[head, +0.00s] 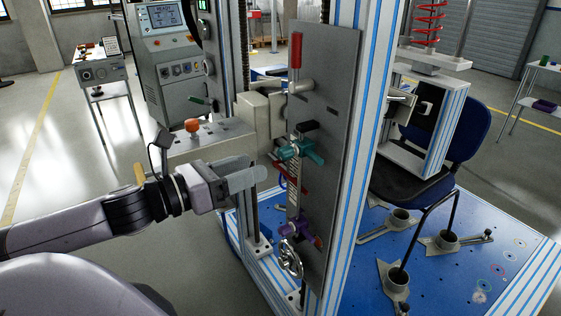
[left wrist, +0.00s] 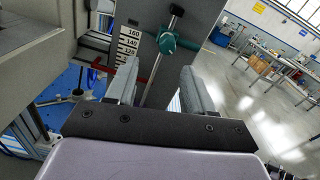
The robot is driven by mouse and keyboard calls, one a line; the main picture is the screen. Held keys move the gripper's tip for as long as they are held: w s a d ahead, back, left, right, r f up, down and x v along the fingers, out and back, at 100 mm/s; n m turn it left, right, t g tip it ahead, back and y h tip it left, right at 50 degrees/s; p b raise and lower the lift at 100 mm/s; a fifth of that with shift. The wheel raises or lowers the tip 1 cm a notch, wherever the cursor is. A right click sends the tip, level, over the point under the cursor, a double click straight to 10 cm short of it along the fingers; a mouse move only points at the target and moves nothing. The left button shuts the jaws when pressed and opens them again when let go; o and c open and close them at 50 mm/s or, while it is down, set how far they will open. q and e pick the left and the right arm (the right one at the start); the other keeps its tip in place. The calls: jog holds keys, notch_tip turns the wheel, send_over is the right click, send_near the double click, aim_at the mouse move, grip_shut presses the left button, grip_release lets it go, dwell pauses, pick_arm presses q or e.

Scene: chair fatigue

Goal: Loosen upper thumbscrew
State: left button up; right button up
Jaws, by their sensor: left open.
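The upper thumbscrew, a teal knob with several arms (head: 297,149), sits on the grey upright plate (head: 330,150) of the test frame. A purple knob (head: 300,230) sits lower on the same plate. My left gripper (head: 258,170) is open and empty, just left of the teal knob and apart from it in the head view. In the left wrist view, the teal knob (left wrist: 166,42) shows beyond the gap between my left gripper's fingers (left wrist: 159,72), with a metal rod through or by it. My right gripper is out of view.
A scale strip (left wrist: 128,42) and a red bar (left wrist: 120,70) lie close to the fingers. A red-handled lever (head: 295,52) is above, a handwheel (head: 290,260) below. A control box with an orange button (head: 192,126) stands behind my left arm.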

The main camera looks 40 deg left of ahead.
aim_at(280, 156)
pick_arm(q)
jog(key=shift+m+h, duration=0.3)
jog(key=shift+m, duration=0.4)
jog(key=shift+d+r+b+x, duration=0.15)
jog(key=shift+b+x, duration=0.1)
jog(key=shift+x, duration=0.6)
jog(key=shift+r+b+x, duration=0.15)
jog(key=shift+b+x, duration=0.05)
jog(key=shift+x, duration=0.65)
jog(key=shift+d+r+b+x, duration=0.15)
jog(key=shift+b+x, duration=0.1)
jog(key=shift+x, duration=1.55)
jog(key=shift+w, duration=0.1)
grip_shut()
